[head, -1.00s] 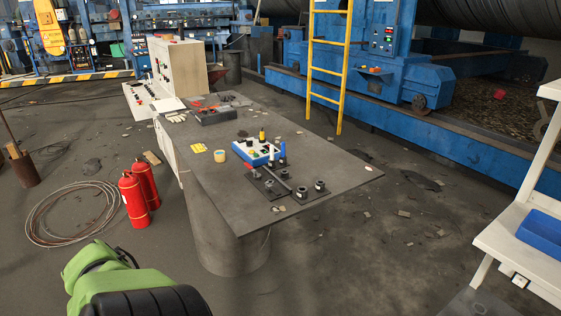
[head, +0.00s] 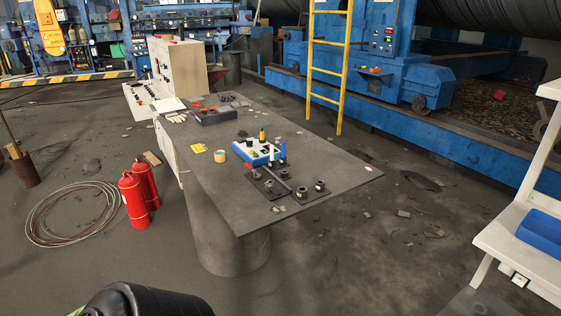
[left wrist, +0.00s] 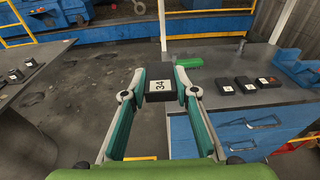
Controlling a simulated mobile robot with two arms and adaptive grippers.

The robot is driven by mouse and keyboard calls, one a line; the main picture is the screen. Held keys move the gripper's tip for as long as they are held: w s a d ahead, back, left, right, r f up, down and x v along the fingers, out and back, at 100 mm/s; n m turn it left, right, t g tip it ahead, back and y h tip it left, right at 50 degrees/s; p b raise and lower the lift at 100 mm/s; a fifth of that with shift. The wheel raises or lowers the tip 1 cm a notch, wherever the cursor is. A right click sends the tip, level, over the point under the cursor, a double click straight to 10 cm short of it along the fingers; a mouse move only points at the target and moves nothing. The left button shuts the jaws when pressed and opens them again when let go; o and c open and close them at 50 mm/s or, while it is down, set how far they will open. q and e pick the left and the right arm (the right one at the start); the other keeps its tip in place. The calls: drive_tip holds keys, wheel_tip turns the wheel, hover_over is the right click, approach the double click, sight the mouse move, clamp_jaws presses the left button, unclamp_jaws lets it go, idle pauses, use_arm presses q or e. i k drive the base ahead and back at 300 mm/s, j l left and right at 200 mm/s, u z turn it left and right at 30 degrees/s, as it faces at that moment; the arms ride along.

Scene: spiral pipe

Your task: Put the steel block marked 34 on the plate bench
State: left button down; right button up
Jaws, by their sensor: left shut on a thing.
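The steel block marked 34 (left wrist: 157,87) is a small dark block with a white label, seen in the left wrist view. My left gripper (left wrist: 160,80) is shut on it, with a finger on each side, and holds it up in front of a grey worktop. The plate bench (head: 225,190) is a dark flat plate on a thick round pillar in the middle of the head view. The left gripper and block do not show in the head view; only part of my left arm is at the bottom. My right gripper is in neither view.
On the plate bench are a blue-white box (head: 256,152) and dark fittings. Red extinguishers (head: 133,200) stand left of it.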

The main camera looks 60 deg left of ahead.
sight(224, 171)
drive_tip(key=j+u, duration=0.25)
drive_tip(key=j, duration=1.4)
